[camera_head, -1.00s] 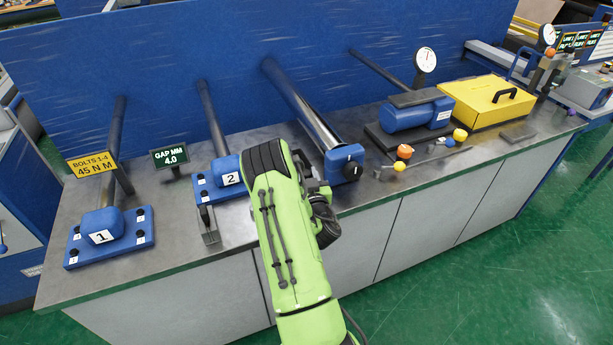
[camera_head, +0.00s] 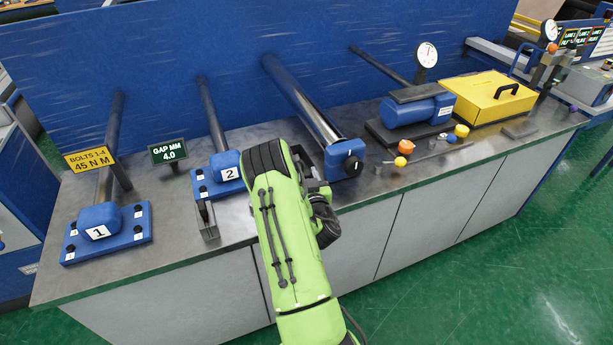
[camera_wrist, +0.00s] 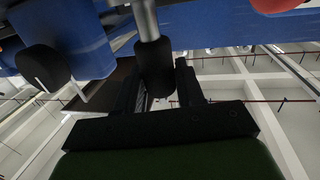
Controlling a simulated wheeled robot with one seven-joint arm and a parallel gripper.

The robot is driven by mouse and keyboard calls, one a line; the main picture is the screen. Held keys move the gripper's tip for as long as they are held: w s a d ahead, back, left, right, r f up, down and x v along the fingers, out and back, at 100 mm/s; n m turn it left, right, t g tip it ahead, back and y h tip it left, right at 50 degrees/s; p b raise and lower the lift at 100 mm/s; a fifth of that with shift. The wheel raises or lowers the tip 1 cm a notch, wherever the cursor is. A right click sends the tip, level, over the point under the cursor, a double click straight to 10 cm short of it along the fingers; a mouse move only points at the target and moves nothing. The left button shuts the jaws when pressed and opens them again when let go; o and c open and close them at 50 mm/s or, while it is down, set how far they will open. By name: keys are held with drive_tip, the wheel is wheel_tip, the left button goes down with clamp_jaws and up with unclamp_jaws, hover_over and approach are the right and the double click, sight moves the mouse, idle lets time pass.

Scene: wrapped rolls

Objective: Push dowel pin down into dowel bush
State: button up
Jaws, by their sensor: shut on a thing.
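In the wrist view, the jaws of my gripper (camera_wrist: 165,85) are shut on a dark cylindrical grip (camera_wrist: 156,66). A bright metal shaft (camera_wrist: 147,22) runs from it toward the top edge; this looks like the dowel pin. The shaft's far end is out of frame. I cannot make out the dowel bush. In the head view, my green arm hides most of the gripper and the pin. The gripper is close to the blue end block (camera_head: 339,158) of the shiny roller, left of its black knob (camera_head: 353,166). That knob also shows in the wrist view (camera_wrist: 42,66).
Blue plates marked 1 (camera_head: 130,232) and 2 (camera_head: 212,190) stand left on the grey bench (camera_head: 160,255). A small metal bracket (camera_head: 207,220) is beside my arm. Right are small knobs (camera_head: 400,162), a blue cylinder (camera_head: 408,110) and a yellow case (camera_head: 490,100). A blue wall stands behind.

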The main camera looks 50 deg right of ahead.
drive_tip(key=shift+f+b, duration=0.55)
drive_tip(key=shift+f, duration=0.15)
idle(0.6)
drive_tip(key=o, duration=1.1)
drive_tip(key=shift+c, duration=0.2)
